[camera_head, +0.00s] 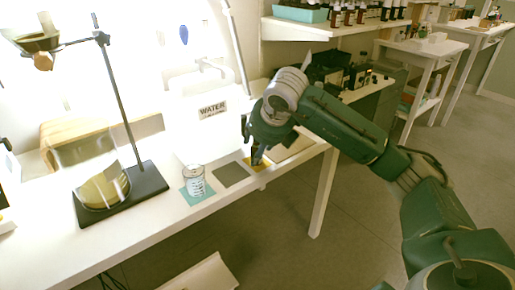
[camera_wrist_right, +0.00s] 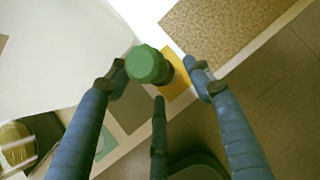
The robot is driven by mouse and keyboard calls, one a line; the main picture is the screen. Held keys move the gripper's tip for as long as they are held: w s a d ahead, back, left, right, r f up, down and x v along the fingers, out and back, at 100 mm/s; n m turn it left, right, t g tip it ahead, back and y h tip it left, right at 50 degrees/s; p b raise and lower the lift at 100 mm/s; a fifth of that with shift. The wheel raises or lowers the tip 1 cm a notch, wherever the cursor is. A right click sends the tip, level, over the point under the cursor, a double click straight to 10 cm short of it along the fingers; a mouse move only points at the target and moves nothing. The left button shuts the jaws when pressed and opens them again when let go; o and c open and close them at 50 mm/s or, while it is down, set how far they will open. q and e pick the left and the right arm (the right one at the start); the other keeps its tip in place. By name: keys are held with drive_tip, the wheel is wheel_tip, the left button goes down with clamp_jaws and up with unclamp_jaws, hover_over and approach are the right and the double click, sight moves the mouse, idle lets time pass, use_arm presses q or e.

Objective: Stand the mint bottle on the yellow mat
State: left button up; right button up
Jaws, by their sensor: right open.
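The mint bottle, seen from above as a green cap (camera_wrist_right: 148,65) over a dark body, is between the open fingers of my right gripper (camera_wrist_right: 156,72) in the right wrist view. Its base appears to be on the yellow mat (camera_wrist_right: 181,88); a gap shows between the bottle and each side finger. In the head view my right gripper (camera_head: 251,144) points down over the yellow mat (camera_head: 262,167), and the bottle is mostly hidden there. My left gripper is not in view.
A stand with a black base (camera_head: 150,182) is farther left. A tan board (camera_head: 292,149) lies to the right, near the table's front edge.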

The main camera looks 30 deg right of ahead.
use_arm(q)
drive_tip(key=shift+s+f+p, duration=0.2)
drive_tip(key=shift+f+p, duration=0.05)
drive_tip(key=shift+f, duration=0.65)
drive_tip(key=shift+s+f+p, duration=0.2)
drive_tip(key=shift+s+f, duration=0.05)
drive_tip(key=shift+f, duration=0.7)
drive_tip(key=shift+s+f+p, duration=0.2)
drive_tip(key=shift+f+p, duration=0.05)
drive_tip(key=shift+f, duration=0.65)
use_arm(e)
drive_tip(key=v, duration=1.1)
drive_tip(key=shift+s+r, duration=0.15)
drive_tip(key=shift+r, duration=0.05)
